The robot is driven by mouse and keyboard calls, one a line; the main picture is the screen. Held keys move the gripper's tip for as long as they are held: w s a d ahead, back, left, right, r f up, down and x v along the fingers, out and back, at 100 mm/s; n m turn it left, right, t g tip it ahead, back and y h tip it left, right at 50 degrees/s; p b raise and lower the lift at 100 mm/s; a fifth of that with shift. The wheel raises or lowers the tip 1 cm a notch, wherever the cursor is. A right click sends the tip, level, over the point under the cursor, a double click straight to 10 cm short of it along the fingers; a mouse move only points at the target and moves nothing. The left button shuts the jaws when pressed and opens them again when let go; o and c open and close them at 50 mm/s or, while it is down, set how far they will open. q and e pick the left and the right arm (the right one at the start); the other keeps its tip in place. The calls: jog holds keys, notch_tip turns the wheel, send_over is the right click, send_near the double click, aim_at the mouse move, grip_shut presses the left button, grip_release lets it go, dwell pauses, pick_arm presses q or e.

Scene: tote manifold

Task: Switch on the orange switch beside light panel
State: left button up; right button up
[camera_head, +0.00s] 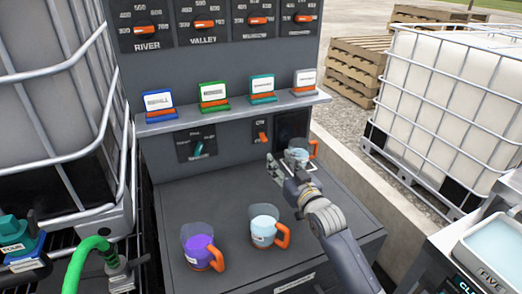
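The orange switch (262,136) sits on a small dark plate on the grey cabinet's front, below the shelf. The dark light panel (291,124) is just to its right and looks unlit. A clear cup with an orange handle (299,153) stands in front of the panel's lower part. My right gripper (291,163) is in front of and below the switch, close to this cup. Its fingers look spread apart; whether they touch the cup I cannot tell. My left gripper is out of view.
A purple-filled cup (201,247) and a pale blue-filled cup (264,226) stand on the cabinet's lower ledge. A shelf (235,112) with several coloured card holders juts out above the switch. A teal-levered plate (197,146) is to its left. Caged totes (455,85) flank the cabinet.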

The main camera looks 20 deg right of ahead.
aim_at(263, 137)
jog(key=w, duration=1)
jog(key=shift+w+a+p, duration=0.15)
jog(key=shift+w+p, duration=0.15)
jog(key=shift+p, duration=0.05)
jog(key=shift+c, duration=0.3)
grip_shut()
